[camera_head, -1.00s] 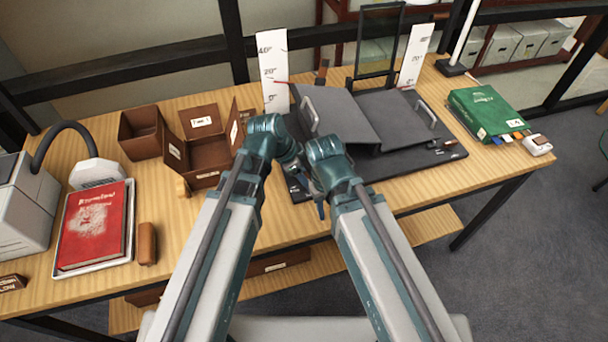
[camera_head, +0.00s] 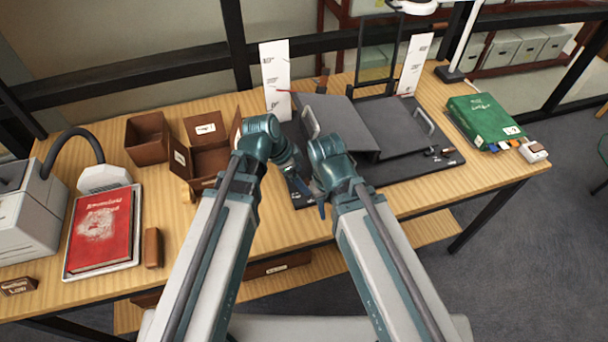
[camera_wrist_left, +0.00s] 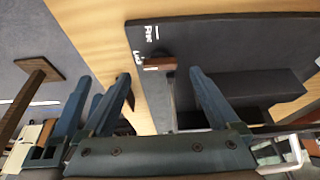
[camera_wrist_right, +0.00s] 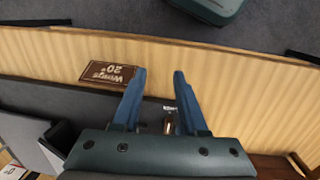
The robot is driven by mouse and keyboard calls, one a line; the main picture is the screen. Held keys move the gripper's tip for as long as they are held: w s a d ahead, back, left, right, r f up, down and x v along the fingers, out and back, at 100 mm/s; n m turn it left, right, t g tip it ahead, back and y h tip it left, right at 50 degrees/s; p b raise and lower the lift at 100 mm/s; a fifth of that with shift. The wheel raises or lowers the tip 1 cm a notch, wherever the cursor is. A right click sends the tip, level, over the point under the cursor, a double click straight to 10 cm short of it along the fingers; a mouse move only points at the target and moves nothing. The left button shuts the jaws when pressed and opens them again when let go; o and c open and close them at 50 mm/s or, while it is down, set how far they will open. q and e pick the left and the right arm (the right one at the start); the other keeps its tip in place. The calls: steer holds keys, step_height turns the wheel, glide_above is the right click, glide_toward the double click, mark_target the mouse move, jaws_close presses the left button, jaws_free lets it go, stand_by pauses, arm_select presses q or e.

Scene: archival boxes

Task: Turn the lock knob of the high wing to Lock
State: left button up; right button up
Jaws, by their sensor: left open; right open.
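The grey cradle has two wings on a dark base (camera_head: 385,176). The left wing (camera_head: 340,125) is tilted up higher than the right wing (camera_head: 398,122). In the left wrist view a brown bar-shaped knob (camera_wrist_left: 158,63) sits at the base edge beside white Free and Lock lettering, its bar near the Lock mark. My left gripper (camera_wrist_left: 158,75) is open with its fingers either side of the knob; contact is unclear. My right gripper (camera_wrist_right: 159,72) is open and empty near the base's front edge.
A brown plaque reading Wings 20° (camera_wrist_right: 107,75) lies on the table front. White angle scales (camera_head: 275,80) stand behind the wings. Brown boxes (camera_head: 207,155) and a red book (camera_head: 100,230) are left, a green book (camera_head: 484,122) right. My two grippers are close together.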

arm_select(q)
steer(key=p+v, duration=0.8)
steer(key=v, duration=0.2)
steer(key=shift+f, duration=0.1)
stand_by(0.3)
steer(key=s+f+n+g+y, duration=0.1)
steer(key=s+n+y, duration=0.4)
steer(key=s+n, duration=0.3)
steer(key=shift+a+f+n+g+y, duration=0.15)
steer(key=shift+f+n+g+y, duration=0.2)
steer(key=shift+n, duration=0.85)
